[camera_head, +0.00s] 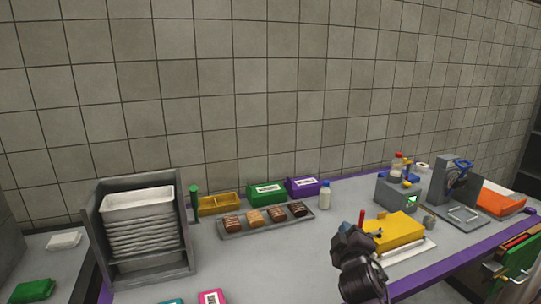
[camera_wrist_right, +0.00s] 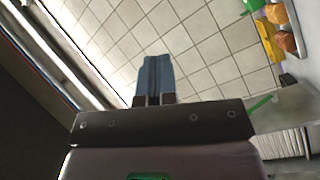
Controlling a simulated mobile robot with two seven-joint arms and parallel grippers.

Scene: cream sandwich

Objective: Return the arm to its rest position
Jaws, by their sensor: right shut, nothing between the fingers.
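My right gripper (camera_head: 350,242) is in the lower right of the head view, in front of the counter and left of a yellow block. In the right wrist view its two fingers (camera_wrist_right: 154,78) are together with nothing between them. The right wrist view looks towards the tiled wall, with a few coloured items at its upper right. My left gripper is not in view.
Green (camera_head: 266,192) and purple (camera_head: 302,187) boxes stand at the back.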

